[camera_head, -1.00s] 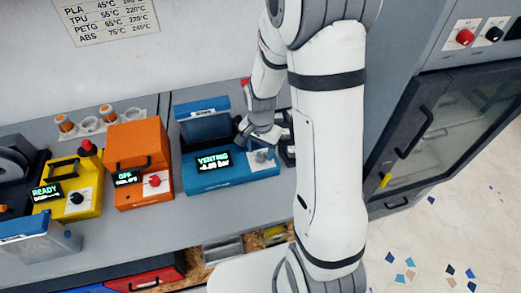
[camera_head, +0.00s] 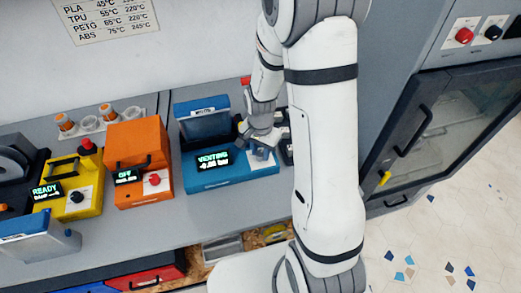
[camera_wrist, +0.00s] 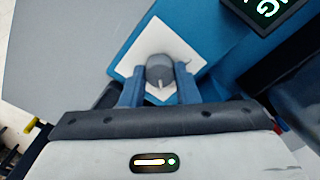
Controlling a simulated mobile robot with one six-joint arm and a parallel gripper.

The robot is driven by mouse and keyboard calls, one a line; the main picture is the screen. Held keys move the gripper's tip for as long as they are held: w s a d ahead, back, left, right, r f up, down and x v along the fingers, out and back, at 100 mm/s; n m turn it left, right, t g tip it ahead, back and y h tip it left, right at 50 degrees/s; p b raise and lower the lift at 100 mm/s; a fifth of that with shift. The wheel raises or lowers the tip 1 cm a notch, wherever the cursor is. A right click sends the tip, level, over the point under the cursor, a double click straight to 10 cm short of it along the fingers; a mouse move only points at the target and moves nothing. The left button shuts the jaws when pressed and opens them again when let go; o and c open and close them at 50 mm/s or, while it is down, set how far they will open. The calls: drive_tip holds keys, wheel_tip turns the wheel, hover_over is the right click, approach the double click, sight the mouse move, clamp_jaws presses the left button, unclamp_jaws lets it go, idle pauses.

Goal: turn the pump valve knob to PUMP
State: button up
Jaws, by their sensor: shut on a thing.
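The pump valve knob (camera_wrist: 159,70) is a grey round knob with a light pointer line, on a white plate (camera_wrist: 140,53) on the blue pump unit (camera_head: 202,181). In the wrist view my gripper (camera_wrist: 159,88) has its two blue fingers on either side of the knob, shut on it. In the head view my gripper (camera_head: 262,148) reaches down over the right part of the blue unit and hides most of the knob. The unit's display (camera_head: 212,160) reads VENTING and a value of about -0.00 bar. Any marks around the knob are too small to read.
An orange box (camera_head: 140,150) with a red knob and a yellow unit (camera_head: 88,185) showing READY stand left of the blue unit. The blue unit's raised lid (camera_head: 203,118) is behind its display. A dark-framed glass cabinet (camera_head: 440,130) stands at right.

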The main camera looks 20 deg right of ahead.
drive_tip(key=shift+n, duration=0.3)
drive_tip(key=n+b, duration=0.2)
drive_tip(key=n, duration=0.1)
drive_tip(key=shift+f, duration=0.1)
drive_tip(key=n+b, duration=0.2)
drive_tip(key=n, duration=0.3)
drive_tip(key=n+b, duration=0.2)
drive_tip(key=n, duration=0.2)
drive_tip(key=n+b, duration=0.1)
drive_tip(key=n, duration=0.4)
drive_tip(key=shift+n, duration=0.3)
idle(0.4)
drive_tip(key=o, duration=1)
drive_tip(key=shift+c, duration=0.2)
